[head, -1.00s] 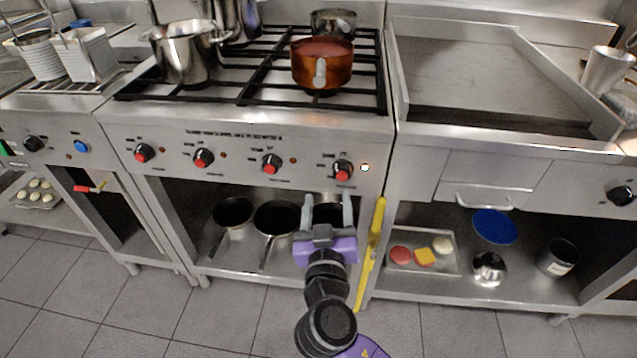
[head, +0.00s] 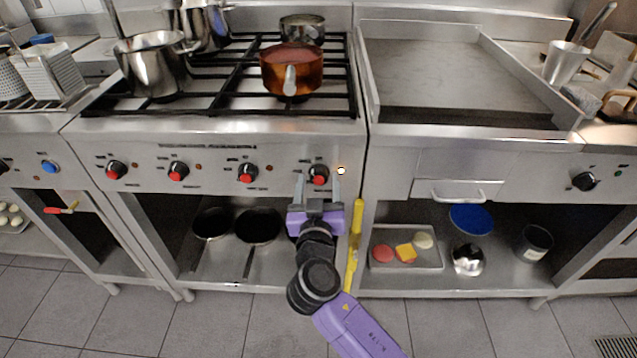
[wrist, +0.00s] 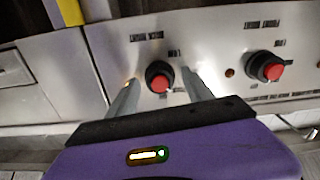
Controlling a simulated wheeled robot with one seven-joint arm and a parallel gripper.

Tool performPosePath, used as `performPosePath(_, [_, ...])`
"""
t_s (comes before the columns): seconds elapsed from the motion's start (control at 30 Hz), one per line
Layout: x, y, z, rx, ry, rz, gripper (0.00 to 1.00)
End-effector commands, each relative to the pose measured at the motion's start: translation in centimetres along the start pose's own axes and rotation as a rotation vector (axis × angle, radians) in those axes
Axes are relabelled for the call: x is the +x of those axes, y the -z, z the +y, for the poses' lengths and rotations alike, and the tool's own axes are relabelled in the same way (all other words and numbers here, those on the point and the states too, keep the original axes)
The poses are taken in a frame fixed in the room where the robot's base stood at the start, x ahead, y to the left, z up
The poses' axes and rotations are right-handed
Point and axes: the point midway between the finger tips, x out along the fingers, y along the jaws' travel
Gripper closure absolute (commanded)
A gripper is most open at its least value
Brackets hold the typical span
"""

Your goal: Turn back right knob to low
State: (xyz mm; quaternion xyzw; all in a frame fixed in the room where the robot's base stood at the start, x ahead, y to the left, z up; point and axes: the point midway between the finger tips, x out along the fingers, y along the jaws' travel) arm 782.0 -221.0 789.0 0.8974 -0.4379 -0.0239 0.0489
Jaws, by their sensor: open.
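A row of red-and-black knobs lines the front panel of the steel range. The rightmost knob (head: 318,175) has a glowing indicator light (head: 340,170) beside it. Its label is too small to read, so I cannot tell which burner it serves. My gripper (head: 318,182) is open, with one finger on each side of this knob. In the wrist view the same knob (wrist: 158,77) sits between the two fingers, which appear apart from it. The neighbouring knob (wrist: 266,67) is outside the fingers.
A copper pot (head: 291,70) and steel pots (head: 152,65) stand on the burner grates. A yellow upright bar (head: 354,245) is just right of my gripper. A drawer handle (head: 450,196) projects further right. The tiled floor in front looks clear.

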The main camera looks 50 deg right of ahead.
Motion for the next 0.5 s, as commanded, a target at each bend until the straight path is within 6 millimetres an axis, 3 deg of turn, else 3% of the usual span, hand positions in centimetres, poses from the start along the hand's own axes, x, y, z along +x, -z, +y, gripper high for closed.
performPosePath(0.17, [0.02, -0.02, 0.02, 0.0, 0.0, 0.0, 0.41])
performPosePath(0.2, [0.01, -0.03, 0.02, -0.001, 0.0, 0.0, 0.45])
performPosePath(0.5, [-0.01, -0.02, 0.02, -0.001, 0.0, 0.0, 1.0])
